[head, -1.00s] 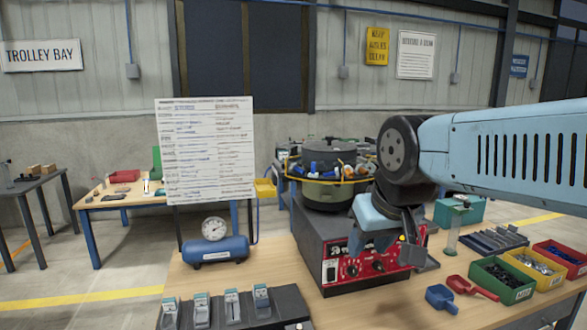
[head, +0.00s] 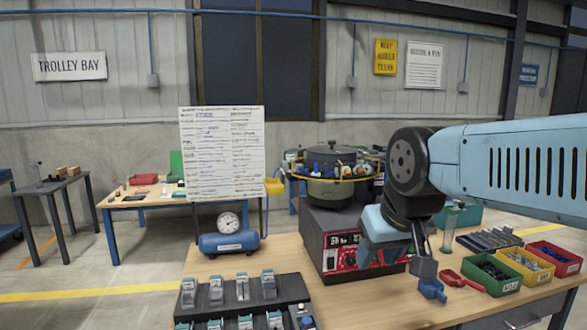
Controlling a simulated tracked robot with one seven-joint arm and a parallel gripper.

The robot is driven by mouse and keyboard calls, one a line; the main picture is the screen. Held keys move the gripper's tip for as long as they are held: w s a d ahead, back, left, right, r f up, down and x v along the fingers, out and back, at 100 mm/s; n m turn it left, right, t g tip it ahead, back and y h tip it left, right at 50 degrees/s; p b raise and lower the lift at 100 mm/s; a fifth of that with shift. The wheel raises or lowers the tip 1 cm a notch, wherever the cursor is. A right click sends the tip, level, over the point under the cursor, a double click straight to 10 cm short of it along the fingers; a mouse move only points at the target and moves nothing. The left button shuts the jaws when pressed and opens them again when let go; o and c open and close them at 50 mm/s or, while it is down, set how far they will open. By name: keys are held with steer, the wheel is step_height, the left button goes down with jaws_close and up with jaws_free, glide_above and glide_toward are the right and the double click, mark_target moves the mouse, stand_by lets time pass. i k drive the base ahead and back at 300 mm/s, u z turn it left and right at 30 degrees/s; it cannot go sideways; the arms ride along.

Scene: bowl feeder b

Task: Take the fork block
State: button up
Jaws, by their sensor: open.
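A dark stepped rack (head: 262,293) stands at the near left of the wooden bench. It carries several grey blocks with teal tops, such as one grey block (head: 242,287), in two rows; the front row is cut off by the picture edge. I cannot tell which thing is the fork block. My gripper (head: 398,262) hangs at the end of my arm, in front of the bowl feeder's right side and to the right of the rack. It is open, with nothing seen between its fingers, which are small and partly hidden.
The bowl feeder (head: 325,255) stands mid-bench. A blue air tank with gauge (head: 228,243) and a white board (head: 222,150) are left of it. Bare bench shows in front of the feeder.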

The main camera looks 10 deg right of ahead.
mark_target(289, 157)
steer(key=u, duration=0.1)
steer(key=i, duration=0.95)
steer(key=z, duration=0.05)
